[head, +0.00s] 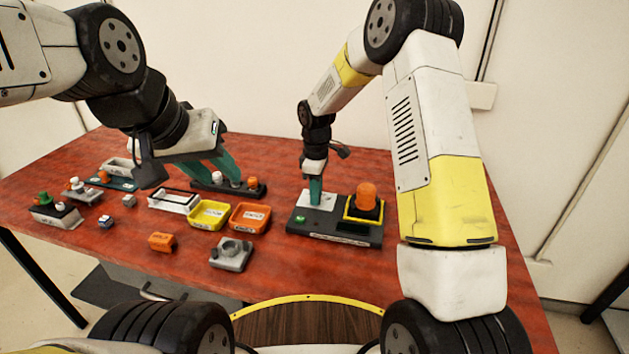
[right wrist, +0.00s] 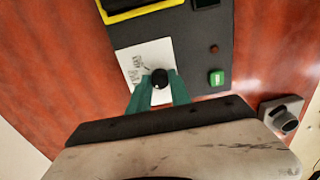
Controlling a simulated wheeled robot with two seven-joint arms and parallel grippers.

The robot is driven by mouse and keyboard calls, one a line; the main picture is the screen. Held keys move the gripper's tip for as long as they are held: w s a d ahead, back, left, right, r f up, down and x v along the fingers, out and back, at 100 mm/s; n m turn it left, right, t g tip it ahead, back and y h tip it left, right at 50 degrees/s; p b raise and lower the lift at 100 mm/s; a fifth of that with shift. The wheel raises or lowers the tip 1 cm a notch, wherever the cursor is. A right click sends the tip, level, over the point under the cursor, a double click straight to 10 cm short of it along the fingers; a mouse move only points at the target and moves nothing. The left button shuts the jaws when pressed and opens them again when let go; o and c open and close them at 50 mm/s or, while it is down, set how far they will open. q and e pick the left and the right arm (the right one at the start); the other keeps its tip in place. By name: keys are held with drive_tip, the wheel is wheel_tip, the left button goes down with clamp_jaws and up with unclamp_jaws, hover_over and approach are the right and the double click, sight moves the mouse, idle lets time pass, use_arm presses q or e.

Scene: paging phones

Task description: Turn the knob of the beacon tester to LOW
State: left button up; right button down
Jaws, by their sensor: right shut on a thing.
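The beacon tester (head: 330,232) is a dark box on the right part of the table. It carries an orange beacon (head: 367,195) in a yellow frame, a green button (head: 300,219) and a white dial plate (head: 308,198). In the right wrist view, the black round knob (right wrist: 160,77) sits on the white plate, whose small lettering I cannot read. My right gripper (right wrist: 158,88) is shut on the knob, its green fingers on either side of it. The knob's pointer direction is unclear. My left gripper (head: 222,178) appears open above the back of the table, near a dark rack.
A yellow tray (head: 209,228) and an orange tray (head: 264,219) stand left of the tester. A grey fixture (head: 231,256) and an orange block (head: 161,242) lie in front of them. Several small devices crowd the left side. The table's front right is clear.

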drive_tip(key=shift+m, duration=2.7)
drive_tip(key=c, duration=1.2)
unclamp_jaws()
drive_tip(key=shift+r, duration=0.1)
wheel_tip(320, 180, up, 7)
drive_tip(key=shift+r, duration=0.35)
